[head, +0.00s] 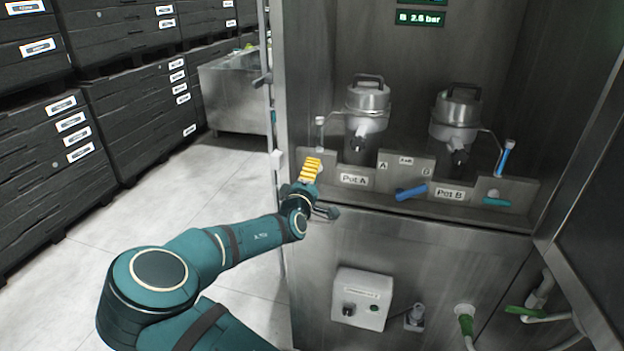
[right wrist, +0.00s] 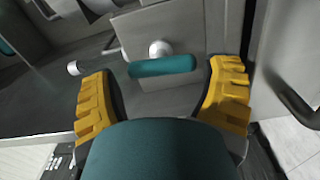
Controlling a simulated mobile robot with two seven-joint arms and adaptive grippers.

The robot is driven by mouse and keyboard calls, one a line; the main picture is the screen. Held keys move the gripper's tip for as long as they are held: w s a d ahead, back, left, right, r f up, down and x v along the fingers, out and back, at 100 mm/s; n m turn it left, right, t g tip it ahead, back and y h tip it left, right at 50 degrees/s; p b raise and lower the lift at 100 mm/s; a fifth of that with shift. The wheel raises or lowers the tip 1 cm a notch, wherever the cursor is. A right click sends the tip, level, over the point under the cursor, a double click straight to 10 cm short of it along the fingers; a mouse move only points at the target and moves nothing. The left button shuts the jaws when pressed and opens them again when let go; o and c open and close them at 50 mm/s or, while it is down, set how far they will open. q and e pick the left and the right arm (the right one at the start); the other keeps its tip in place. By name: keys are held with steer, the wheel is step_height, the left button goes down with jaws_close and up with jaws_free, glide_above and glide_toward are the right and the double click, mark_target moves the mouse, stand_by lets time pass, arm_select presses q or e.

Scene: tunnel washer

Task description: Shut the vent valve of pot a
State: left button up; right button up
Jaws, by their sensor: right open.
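Pot A (head: 368,98) is a steel pot with a black top handle, behind a panel labelled "Pot A" (head: 354,180). My right gripper (head: 310,168) is in front of that panel's left end. The right wrist view shows its yellow fingers (right wrist: 165,95) wide open and empty. A valve's teal lever (right wrist: 162,66) lies horizontally across the gap, beyond the fingertips, with a white round hub (right wrist: 160,48) beside it. The gripper hides this spot in the head view. I cannot tell whether the lever is the vent valve. My left gripper is not in view.
Pot B (head: 457,110) stands to the right, with an upright blue lever (head: 503,161) and a teal lever (head: 497,202). Another blue lever (head: 410,192) is between the pots. A white switch box (head: 362,298) is below. Open floor (head: 190,200) lies left of the cabinet.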

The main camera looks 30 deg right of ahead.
steer(key=v, duration=0.8)
steer(key=shift+p, duration=0.35)
